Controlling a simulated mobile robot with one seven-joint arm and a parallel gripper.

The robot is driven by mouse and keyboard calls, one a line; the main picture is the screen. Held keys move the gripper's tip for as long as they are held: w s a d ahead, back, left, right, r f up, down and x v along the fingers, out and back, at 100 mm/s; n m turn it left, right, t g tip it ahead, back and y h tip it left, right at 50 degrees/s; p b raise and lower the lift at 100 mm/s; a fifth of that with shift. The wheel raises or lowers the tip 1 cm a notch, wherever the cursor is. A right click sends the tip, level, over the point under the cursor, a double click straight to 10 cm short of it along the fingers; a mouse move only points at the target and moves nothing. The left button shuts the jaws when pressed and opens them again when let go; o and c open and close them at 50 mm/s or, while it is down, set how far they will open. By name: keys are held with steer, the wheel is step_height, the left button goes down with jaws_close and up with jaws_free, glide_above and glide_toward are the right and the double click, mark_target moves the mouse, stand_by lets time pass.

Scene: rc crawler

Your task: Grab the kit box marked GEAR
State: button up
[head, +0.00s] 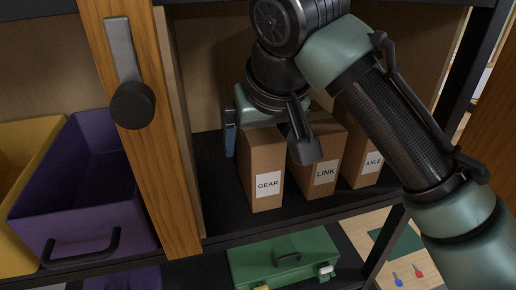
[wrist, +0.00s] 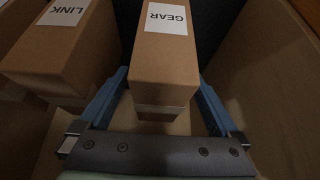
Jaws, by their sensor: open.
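The GEAR box (head: 262,170) is a tall brown carton with a white label, standing upright on the dark shelf in the head view. My gripper (head: 262,128) is at its upper rear part, with one blue finger showing left of the box; the other finger is hidden. In the wrist view the GEAR box (wrist: 163,62) lies between the two blue fingers of my gripper (wrist: 163,80). The fingers are open, one on each side of it; whether they touch it I cannot tell.
The LINK box (head: 322,160) stands close to the right, with the AXLE box (head: 366,160) beyond it. A wooden door with a dark knob (head: 132,105) stands at the left. Purple (head: 85,220) and yellow bins are left of it. A green toolbox (head: 280,262) sits below.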

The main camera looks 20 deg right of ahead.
steer(key=shift+w+f, duration=0.15)
steer(key=shift+f, duration=0.15)
jaws_close()
stand_by(0.3)
steer(key=shift+r, duration=0.2)
